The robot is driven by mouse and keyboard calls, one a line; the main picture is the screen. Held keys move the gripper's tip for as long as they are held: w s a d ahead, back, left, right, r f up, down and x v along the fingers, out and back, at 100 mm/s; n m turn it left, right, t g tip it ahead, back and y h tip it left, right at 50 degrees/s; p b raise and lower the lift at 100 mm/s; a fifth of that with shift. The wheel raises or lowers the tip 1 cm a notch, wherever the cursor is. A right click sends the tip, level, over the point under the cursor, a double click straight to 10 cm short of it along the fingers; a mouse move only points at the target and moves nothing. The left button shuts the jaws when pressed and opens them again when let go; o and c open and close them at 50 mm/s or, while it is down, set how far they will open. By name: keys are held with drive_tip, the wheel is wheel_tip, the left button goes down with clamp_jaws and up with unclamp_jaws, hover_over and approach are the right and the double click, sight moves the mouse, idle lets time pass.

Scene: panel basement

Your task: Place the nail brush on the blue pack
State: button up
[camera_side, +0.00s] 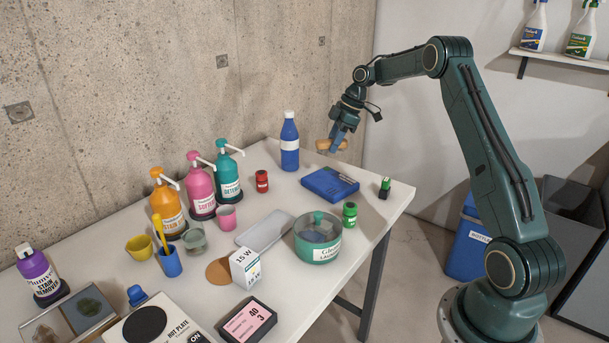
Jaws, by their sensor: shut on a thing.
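My gripper (337,140) is shut on the nail brush (324,145), a small tan, wood-coloured piece that sticks out on both sides of the fingers. It holds the brush in the air above the far part of the table, over or near the blue pack. The blue pack (322,188) is a flat blue block lying on the white table. There is a visible gap between the brush and the pack in this view. The brush's bristles are too small to make out.
A blue bottle (289,145) stands behind the pack. A red jar (262,181), a green jar (349,214) and a small green-and-black item (384,188) stand around it. A teal round tin (317,250) is nearer. Pump bottles (201,190) line the wall side.

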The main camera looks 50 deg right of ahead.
hover_over(327, 180)
drive_tip(key=s+d, duration=0.1)
drive_tip(key=shift+f, duration=2.8)
drive_tip(key=shift+f, duration=0.1)
drive_tip(key=shift+f, duration=2)
drive_tip(key=shift+f, duration=0.15)
drive_tip(key=o, duration=1)
drive_tip(key=shift+c, duration=0.2)
drive_tip(key=v, duration=1.2)
